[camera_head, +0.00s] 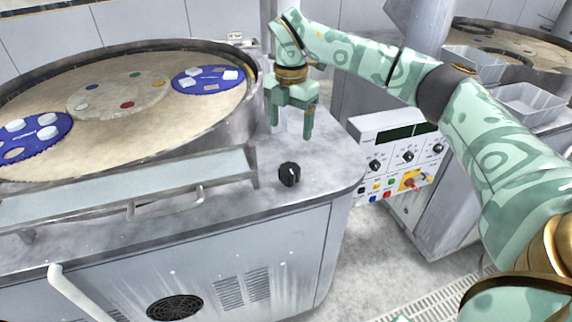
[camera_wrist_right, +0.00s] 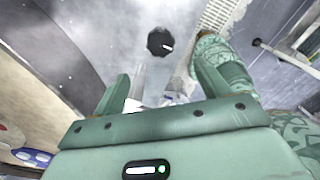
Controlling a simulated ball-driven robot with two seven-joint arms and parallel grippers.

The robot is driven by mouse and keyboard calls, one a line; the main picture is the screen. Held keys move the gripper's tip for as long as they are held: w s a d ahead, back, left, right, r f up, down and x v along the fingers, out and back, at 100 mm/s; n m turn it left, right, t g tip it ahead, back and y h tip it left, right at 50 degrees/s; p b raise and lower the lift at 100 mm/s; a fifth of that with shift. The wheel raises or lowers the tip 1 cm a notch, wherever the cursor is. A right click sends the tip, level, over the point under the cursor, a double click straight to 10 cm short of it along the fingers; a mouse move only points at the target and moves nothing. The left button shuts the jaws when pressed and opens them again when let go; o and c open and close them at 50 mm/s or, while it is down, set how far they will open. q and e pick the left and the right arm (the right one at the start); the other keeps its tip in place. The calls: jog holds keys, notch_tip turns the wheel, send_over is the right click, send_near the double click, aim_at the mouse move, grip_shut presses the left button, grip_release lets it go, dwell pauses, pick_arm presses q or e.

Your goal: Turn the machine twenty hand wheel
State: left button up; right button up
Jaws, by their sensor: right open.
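A black knob with a white pointer mark (camera_head: 289,174), which looks like the hand wheel, stands on the grey machine top near its front right corner. It also shows in the right wrist view (camera_wrist_right: 160,42), ahead of the fingers. My right gripper (camera_head: 291,134) points down over the machine top, above and behind the knob, with its fingers apart and empty. In the right wrist view the two fingers (camera_wrist_right: 160,92) are wide apart with nothing between them. No machine number can be read. My left gripper is not in view.
A large round platen (camera_head: 130,135) with blue carriers (camera_head: 208,79) lies left. A metal ledge with a handle (camera_head: 165,200) runs in front of it. A control panel (camera_head: 398,155) stands right, with grey bins (camera_head: 530,102) behind. The top around the knob is clear.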

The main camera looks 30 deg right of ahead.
send_over(290, 167)
notch_tip(290, 167, down, 5)
jog(key=shift+s+b, duration=0.15)
jog(key=shift+b, duration=0.25)
notch_tip(290, 167, down, 9)
jog(key=shift+f+b, duration=0.1)
jog(key=shift+b, duration=0.7)
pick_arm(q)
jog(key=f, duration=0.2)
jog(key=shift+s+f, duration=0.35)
pick_arm(e)
jog(key=shift+c, duration=0.3)
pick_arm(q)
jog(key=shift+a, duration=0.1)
pick_arm(e)
jog(key=c, duration=0.9)
